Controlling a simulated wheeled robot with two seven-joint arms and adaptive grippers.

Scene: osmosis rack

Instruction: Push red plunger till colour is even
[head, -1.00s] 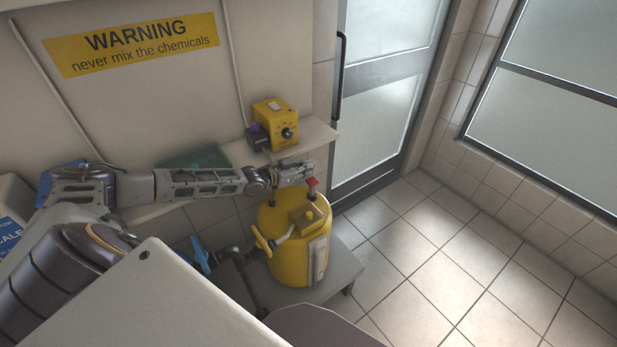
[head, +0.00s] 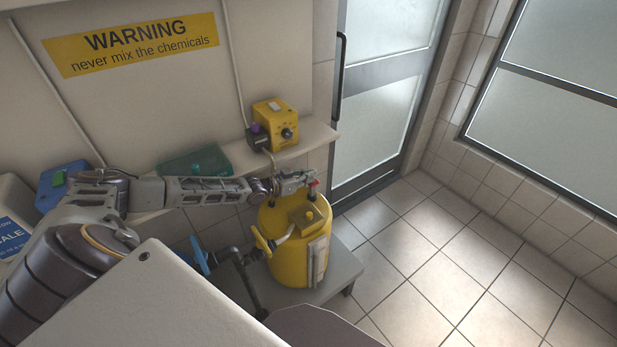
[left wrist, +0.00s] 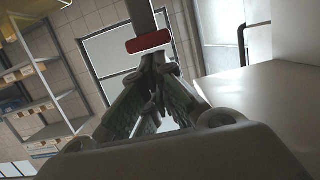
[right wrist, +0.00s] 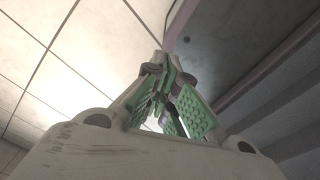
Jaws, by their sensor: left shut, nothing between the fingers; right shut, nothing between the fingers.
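The red plunger (head: 315,183) tops the right side of the yellow tank (head: 284,264). In the head view it is partly covered by my left gripper (head: 308,178), which reaches in from the left just over the tank top. In the left wrist view the red plunger (left wrist: 148,41) shows just beyond the closed fingertips of my left gripper (left wrist: 156,66). I cannot tell whether they touch. My right gripper (right wrist: 163,66) is shut and empty in the right wrist view, away from the tank. The colour to be evened is not clear in these views.
A yellow control box (head: 274,124) with a dark knob stands on the wall shelf (head: 318,136) behind the tank. A yellow valve handle (head: 262,241) and blue valve handle (head: 201,256) sit on the piping. The floor (head: 450,260) to the right is clear.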

